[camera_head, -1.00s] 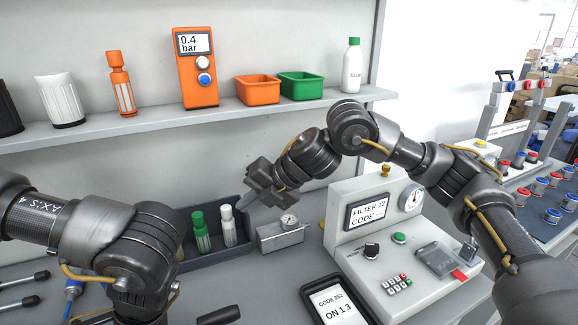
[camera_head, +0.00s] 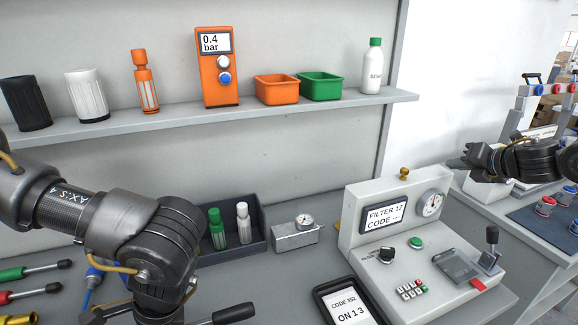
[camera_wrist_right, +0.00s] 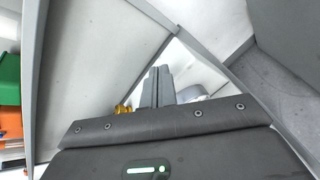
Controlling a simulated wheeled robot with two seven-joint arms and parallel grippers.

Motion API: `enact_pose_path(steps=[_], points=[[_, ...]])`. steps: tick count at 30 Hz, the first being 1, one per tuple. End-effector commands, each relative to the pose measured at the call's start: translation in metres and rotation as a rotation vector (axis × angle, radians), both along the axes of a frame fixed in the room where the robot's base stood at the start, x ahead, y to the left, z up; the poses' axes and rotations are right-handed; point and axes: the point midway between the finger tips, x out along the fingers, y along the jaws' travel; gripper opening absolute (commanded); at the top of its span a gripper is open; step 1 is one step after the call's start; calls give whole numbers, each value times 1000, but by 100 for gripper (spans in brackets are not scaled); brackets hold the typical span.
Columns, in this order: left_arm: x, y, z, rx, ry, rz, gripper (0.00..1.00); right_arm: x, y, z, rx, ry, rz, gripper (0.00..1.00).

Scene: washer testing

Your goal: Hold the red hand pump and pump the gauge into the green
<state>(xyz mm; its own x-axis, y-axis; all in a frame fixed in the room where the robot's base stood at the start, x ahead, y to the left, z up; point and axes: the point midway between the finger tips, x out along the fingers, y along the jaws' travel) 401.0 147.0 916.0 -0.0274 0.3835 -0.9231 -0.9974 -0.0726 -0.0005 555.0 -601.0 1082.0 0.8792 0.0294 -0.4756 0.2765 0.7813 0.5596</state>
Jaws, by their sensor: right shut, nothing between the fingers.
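No object is clearly recognisable as the red hand pump; a red-handled tool (camera_head: 22,295) with a dark rod lies at the lower left in the head view. A round dial gauge (camera_head: 431,205) sits on the grey console (camera_head: 352,228), and a smaller gauge (camera_head: 305,222) tops a grey block. Their needles are too small to read. My right gripper (camera_head: 468,161) is shut and empty above the right-hand bench, right of the console; its closed fingers (camera_wrist_right: 157,87) show in the right wrist view. My left gripper is at the bottom left, its jaws mostly hidden by the arm.
A shelf (camera_head: 130,120) holds an orange meter (camera_head: 217,68) reading 0.4 bar, bins and a bottle (camera_head: 374,68). A dark tray (camera_head: 258,240) holds green and white bottles. A tablet (camera_head: 349,308) lies in front. Red and blue knobs stand on the right bench (camera_head: 530,215).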

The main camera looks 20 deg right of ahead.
Motion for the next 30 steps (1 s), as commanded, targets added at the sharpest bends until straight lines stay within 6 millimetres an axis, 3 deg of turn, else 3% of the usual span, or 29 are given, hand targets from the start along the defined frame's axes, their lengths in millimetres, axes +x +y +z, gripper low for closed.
enact_pose_path(steps=[1, 6, 12, 18, 30], points=[[0, 0, 1, 0, -1, 1, 0, -23, -8, 4, -70, 33, 33, 0], [0, 0, 1, 1, -1, 1, 0, -82, -6, 22, -290, 146, 199, 0], [0, 0, 1, 1, -1, 0, 0, -120, 14, 38, -472, 266, 377, 0], [1, 0, 1, 1, -2, -1, 0, -135, 27, 44, -546, 326, 466, 0], [1, 0, 1, 0, -2, -1, 0, -136, 28, 45, -554, 331, 476, 0]])
